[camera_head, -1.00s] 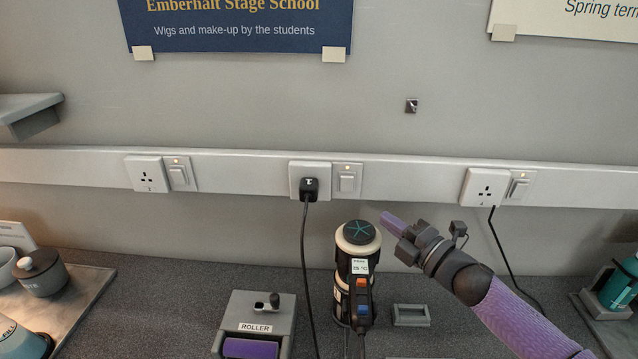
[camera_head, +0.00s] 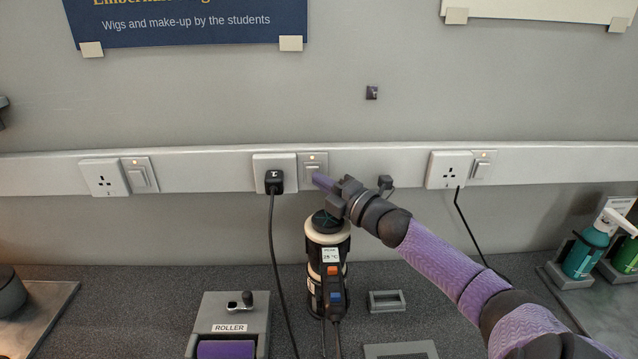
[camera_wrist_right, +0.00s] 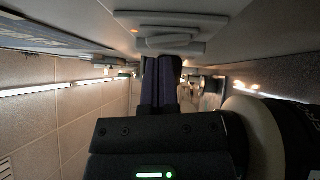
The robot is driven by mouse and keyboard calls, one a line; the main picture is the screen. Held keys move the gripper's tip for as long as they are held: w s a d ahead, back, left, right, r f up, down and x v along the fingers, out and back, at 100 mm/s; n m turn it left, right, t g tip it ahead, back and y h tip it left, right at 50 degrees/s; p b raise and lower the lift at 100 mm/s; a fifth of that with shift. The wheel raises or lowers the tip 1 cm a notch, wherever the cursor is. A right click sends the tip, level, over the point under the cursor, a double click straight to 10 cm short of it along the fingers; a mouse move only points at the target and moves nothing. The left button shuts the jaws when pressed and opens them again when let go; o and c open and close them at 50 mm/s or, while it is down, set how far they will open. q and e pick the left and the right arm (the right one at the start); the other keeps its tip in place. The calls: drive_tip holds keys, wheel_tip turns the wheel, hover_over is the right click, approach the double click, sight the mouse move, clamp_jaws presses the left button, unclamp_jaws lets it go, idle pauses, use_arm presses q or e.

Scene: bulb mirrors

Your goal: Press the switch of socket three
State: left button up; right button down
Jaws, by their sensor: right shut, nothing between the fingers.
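Three wall sockets show on the white rail in the head view: a left one (camera_head: 103,178), a middle one (camera_head: 262,164) with a black plug (camera_head: 274,181) in it, and a right one (camera_head: 449,170). I see no numbers on them. Each has a switch on its right: left (camera_head: 141,176), middle (camera_head: 312,163) and right (camera_head: 482,166), each with a small orange light. In the right wrist view the fingertips (camera_wrist_right: 161,62) are just under the switch's rocker (camera_wrist_right: 170,42); contact is unclear.
A round-topped black and cream device (camera_head: 327,240) stands just below my right gripper. A roller box (camera_head: 235,312) and a small grey holder (camera_head: 386,301) sit on the counter. Pump bottles (camera_head: 586,252) stand at the right. A cord hangs from the plug.

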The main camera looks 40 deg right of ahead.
drive_tip(key=shift+w, duration=0.4)
drive_tip(key=shift+r, duration=0.1)
